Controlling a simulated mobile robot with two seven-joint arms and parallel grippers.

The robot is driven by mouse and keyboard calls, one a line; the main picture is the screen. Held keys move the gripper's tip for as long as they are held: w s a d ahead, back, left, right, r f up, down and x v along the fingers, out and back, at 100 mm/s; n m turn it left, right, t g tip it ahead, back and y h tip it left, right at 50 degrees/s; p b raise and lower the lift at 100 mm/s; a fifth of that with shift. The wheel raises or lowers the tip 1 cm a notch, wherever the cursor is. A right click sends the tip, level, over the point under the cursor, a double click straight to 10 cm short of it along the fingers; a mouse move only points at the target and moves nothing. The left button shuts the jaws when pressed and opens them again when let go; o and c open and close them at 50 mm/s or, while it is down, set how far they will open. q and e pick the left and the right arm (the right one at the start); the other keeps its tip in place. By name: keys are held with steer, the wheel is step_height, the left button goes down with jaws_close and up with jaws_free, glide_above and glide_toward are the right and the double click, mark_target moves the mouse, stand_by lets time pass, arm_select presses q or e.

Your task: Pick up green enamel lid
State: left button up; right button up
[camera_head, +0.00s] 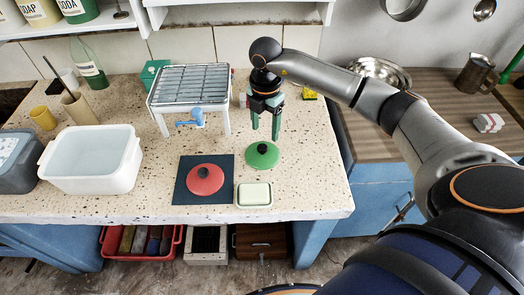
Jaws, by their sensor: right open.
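The green enamel lid (262,156) lies on the speckled stone counter, with a dark knob on top. My right gripper (264,136) hangs just above the lid, fingers pointing down. The gripper is open, with a gap between its two green fingers, and nothing shows between them. I cannot tell whether the fingertips touch the lid's knob. My left gripper is not in view.
A red lid (205,180) on a dark blue mat (183,192) lies left of the green lid. A soap dish (254,194) sits in front. A wire rack (188,84) stands behind left. A white basin (92,160) stands far left.

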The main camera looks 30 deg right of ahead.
mark_target(263, 147)
steer(key=shift+a+f+p, duration=0.2)
steer(key=shift+a+f, duration=0.05)
steer(key=shift+f, duration=1.55)
steer(key=shift+a+f+p, duration=0.15)
steer(key=shift+a+f, duration=0.05)
steer(key=shift+f, duration=1.55)
jaws_close()
